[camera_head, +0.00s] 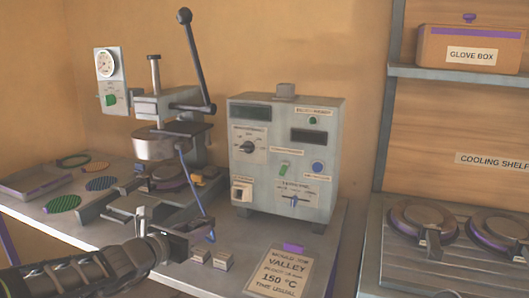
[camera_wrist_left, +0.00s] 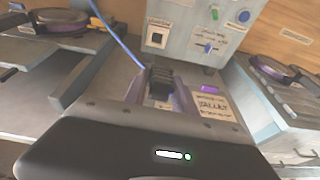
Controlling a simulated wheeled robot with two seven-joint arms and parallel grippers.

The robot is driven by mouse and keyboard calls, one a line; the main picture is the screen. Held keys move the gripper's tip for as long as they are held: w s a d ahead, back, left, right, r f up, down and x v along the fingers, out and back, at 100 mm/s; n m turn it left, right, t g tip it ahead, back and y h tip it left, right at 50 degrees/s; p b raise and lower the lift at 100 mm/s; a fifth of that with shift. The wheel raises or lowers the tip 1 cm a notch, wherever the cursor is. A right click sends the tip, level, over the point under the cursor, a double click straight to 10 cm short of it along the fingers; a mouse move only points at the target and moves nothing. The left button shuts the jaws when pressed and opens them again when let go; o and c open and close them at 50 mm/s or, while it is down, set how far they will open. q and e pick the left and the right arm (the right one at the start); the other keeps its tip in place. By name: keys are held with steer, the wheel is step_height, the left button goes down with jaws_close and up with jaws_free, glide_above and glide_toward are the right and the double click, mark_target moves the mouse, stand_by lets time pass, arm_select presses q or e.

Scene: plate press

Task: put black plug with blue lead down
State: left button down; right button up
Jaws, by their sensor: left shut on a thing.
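The black plug (camera_wrist_left: 161,83) sits between the two fingers of my left gripper (camera_wrist_left: 163,92) in the left wrist view, and the gripper is shut on it. In the head view my left gripper (camera_head: 196,233) is low over the front of the bench, left of the placard; the plug is mostly hidden there. The blue lead (camera_head: 192,180) runs from near the press head down to the gripper; it also crosses the upper left of the wrist view (camera_wrist_left: 117,42). Whether the plug touches the bench is unclear. My right gripper is not in view.
The control box (camera_head: 286,160) stands behind; the press (camera_head: 160,143) is behind left. A placard (camera_head: 281,273) and purple block (camera_head: 293,247) are right. The cooling shelf (camera_head: 450,245) holds round plates.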

arm_select(q)
steer(key=shift+s+d+r+m+h, duration=0.3)
steer(key=shift+s+d+r, duration=0.1)
steer(key=shift+r, duration=0.1)
steer(key=s+d+f+m+g+h+p, duration=0.3)
steer(key=s+f+m+g+h+p, duration=0.25)
steer(key=s, duration=0.35)
steer(key=s+a+f+p, duration=0.4)
steer(key=s+a+f, duration=0.2)
steer(key=s+f, duration=0.1)
steer(key=shift+s+a+f, duration=0.25)
steer(key=shift+s+a, duration=0.1)
steer(key=shift+s, duration=0.1)
steer(key=shift+r, duration=0.1)
steer(key=d+r+m+g+h, duration=0.1)
steer(key=d+r+m+g, duration=0.2)
steer(key=d, duration=0.4)
steer(key=d+r+m+g+h, duration=0.1)
steer(key=d+r+m+g, duration=0.3)
steer(key=d+m+g, duration=0.1)
steer(key=d+g, duration=0.1)
steer(key=d, duration=0.1)
steer(key=shift+d+g+h, duration=0.3)
steer(key=shift+g+h, duration=0.05)
